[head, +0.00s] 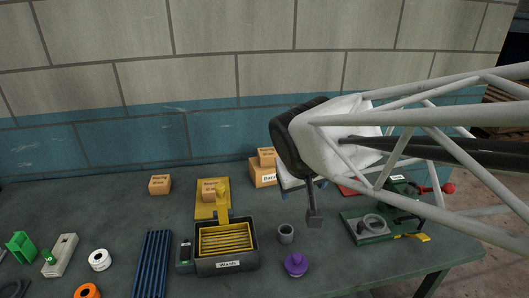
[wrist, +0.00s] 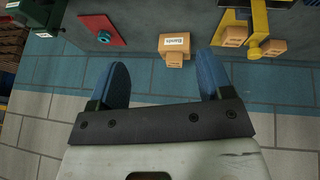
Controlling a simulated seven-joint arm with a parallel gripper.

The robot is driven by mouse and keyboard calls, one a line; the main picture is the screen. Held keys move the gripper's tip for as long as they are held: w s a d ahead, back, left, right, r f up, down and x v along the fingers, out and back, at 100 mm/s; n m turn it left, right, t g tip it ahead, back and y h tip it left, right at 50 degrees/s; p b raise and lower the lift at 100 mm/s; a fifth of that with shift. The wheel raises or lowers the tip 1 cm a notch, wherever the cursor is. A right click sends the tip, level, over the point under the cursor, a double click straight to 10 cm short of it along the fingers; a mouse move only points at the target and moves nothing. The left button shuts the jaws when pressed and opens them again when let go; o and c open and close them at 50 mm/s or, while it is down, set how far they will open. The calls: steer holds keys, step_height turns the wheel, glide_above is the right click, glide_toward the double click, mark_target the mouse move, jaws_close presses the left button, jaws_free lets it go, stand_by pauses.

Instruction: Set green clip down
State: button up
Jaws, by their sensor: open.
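A green bracket-shaped piece (head: 20,246), which looks like the green clip, stands at the far left of the table in the head view. It touches nothing of mine and does not show in the wrist view. My gripper (wrist: 165,78) is open in the wrist view, its two blue finger pads wide apart with nothing held between them. In the head view my arm reaches in from the right, and its dark end is above the back of the table, far to the right of the green piece. The fingers are not clear there.
The Wash tray (head: 228,265) stands front centre, with a dark ribbed mat (head: 153,262) left of it. A grey cup (head: 286,234) and purple knob (head: 296,265) are to its right. A green machine (head: 366,228) is at right. The Bands box (wrist: 173,48) stands near the wall.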

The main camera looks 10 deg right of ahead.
steer(key=s+d+f+m+g+y, duration=0.1)
steer(key=s+f+g, duration=0.1)
steer(key=s, duration=0.9)
steer(key=shift+s+d+f+g+y, duration=0.3)
steer(key=shift+d+f+y, duration=0.1)
steer(key=shift+f, duration=0.15)
stand_by(0.3)
